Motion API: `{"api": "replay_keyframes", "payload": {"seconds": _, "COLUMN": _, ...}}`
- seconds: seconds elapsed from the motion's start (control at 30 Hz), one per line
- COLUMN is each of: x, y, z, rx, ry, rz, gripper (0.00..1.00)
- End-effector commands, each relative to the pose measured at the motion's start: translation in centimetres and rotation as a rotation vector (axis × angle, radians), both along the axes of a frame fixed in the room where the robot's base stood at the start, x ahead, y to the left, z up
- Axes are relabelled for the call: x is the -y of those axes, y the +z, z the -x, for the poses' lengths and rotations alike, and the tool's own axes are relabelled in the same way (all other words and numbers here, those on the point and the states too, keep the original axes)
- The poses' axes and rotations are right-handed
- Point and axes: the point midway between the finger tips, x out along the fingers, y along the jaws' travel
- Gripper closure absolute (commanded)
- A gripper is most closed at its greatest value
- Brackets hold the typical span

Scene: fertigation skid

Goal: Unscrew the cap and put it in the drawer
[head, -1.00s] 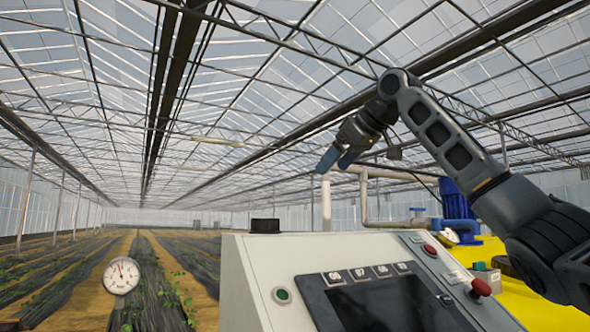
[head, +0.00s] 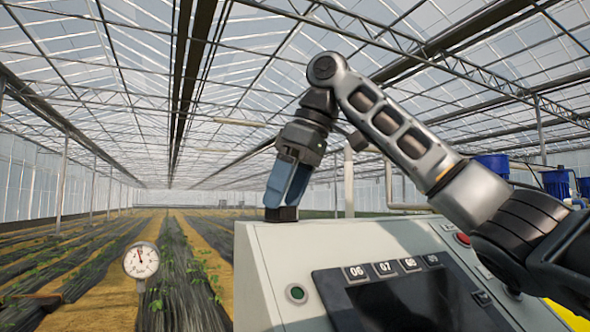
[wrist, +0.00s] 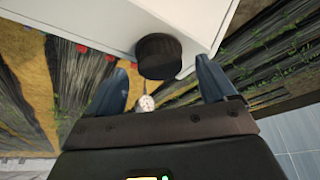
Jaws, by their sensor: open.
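The black cap (head: 281,214) sits on top of the light grey control cabinet, at its left edge. In the wrist view the round ribbed cap (wrist: 159,56) shows between and a little beyond my fingertips. My gripper (head: 282,203) points down over the cap with its blue fingers at the cap's level in the head view. The fingers are open, with gaps to the cap on both sides in the wrist view (wrist: 166,72). I cannot see a drawer in either view.
The control cabinet (head: 283,254) has a dark screen (head: 405,302), numbered tiles and a green button (head: 296,293). A round gauge (head: 141,261) stands at the left. Blue motors (head: 558,183) are at the right. Crop rows lie behind.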

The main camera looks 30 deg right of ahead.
Motion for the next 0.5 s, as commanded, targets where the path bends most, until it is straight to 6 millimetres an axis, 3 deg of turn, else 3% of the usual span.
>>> {"api": "replay_keyframes", "payload": {"seconds": 0.43, "x": -0.36, "y": -1.23, "z": -0.36, "rx": 0.001, "ry": 0.000, "rz": 0.000, "gripper": 0.16}}
{"api": "replay_keyframes", "payload": {"seconds": 0.5, "x": -0.35, "y": -1.22, "z": -0.36, "rx": 0.001, "ry": 0.000, "rz": 0.000, "gripper": 0.20}}
